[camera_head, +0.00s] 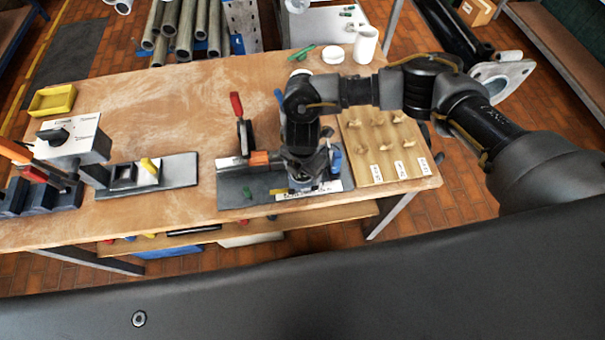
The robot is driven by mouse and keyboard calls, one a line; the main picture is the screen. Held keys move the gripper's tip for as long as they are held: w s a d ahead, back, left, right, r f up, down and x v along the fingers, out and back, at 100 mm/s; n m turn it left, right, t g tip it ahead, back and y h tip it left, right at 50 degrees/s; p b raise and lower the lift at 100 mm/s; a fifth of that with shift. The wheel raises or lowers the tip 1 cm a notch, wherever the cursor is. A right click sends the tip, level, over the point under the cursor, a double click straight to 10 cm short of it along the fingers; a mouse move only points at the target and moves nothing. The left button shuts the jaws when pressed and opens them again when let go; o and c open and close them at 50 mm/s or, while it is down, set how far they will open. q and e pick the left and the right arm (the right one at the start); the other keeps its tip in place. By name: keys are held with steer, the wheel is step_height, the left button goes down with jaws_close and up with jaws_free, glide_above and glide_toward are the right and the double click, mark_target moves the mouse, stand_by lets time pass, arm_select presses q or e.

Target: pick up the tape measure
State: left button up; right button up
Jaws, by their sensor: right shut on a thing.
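My right gripper (304,182) points down over the dark grey tool mat (235,196) at the front middle of the bench. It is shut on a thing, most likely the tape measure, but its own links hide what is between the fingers. No part of the tape measure shows clearly. A small yellow item (278,191) lies on the mat just left of the fingers, and a blue item (336,160) shows just right of them. My left gripper is not in view.
A red-handled clamp (240,120) and an orange-handled tool (262,158) are left of the gripper. A wooden peg board (411,160) is close on the right. A yellow tray (53,100) stands far left.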

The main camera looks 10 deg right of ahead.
mark_target(302, 175)
steer(key=s+r, duration=0.3)
steer(key=r, duration=0.1)
steer(key=shift+a, duration=0.3)
steer(key=s+a+r+b, duration=0.1)
steer(key=s+r, duration=0.4)
steer(key=s, duration=0.5)
steer(key=shift+a+b, duration=0.15)
steer(key=shift+b, duration=0.5)
steer(key=shift+f, duration=0.1)
steer(key=w+f+b, duration=0.4)
steer(key=b, duration=0.1)
steer(key=w+d+f+b, duration=0.1)
steer(key=w+f+b, duration=0.2)
steer(key=w+b, duration=0.1)
steer(key=w+f+b, duration=0.4)
steer(key=b, duration=0.2)
steer(key=shift+w+d+f, duration=0.3)
steer(key=shift+d, duration=0.1)
steer(key=shift+w+d+f+b, duration=0.1)
steer(key=shift+w+f+b, duration=0.35)
steer(key=shift+w, duration=0.2)
